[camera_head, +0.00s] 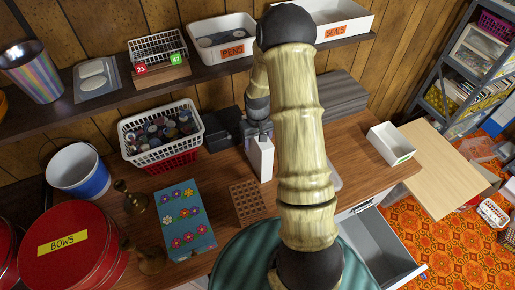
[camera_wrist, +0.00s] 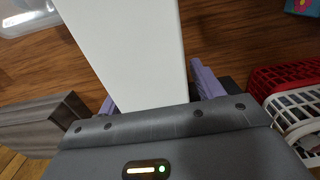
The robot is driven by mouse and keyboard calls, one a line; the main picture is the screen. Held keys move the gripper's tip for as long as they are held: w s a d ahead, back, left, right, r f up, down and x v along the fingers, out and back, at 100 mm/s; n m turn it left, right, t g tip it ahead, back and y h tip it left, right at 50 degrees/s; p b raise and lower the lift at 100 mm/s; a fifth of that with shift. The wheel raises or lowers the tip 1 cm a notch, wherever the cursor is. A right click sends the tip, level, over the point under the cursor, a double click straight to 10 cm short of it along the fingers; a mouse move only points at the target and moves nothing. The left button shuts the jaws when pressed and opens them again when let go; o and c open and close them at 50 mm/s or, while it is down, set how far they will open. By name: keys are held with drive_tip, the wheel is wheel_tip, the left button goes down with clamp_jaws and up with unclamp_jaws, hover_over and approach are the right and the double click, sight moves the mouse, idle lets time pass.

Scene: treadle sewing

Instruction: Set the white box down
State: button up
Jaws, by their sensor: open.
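The white box (camera_head: 261,160) is tall and narrow and looks upright on the wooden desk, left of my arm in the head view. Its base appears to meet the desk top. My gripper (camera_head: 258,132) is at its upper end. In the wrist view the white box (camera_wrist: 130,45) lies between the purple fingers of my gripper (camera_wrist: 157,92). The jaws are open around it; I cannot tell whether either finger touches it. My arm hides part of the desk to its right.
A brown grid-like block (camera_head: 246,202) and a flowered blue box (camera_head: 184,220) lie nearby on the desk. A red and white basket (camera_head: 163,160) stands to the left. An open white bin (camera_head: 391,144) is at the right. An open drawer (camera_head: 380,248) juts out in front.

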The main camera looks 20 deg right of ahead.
idle(0.3)
clamp_jaws()
drive_tip(key=shift+w+r, duration=0.1)
wheel_tip(320, 180, up, 10)
drive_tip(key=shift+f+b, duration=0.1)
drive_tip(key=shift+b, duration=0.65)
idle(0.4)
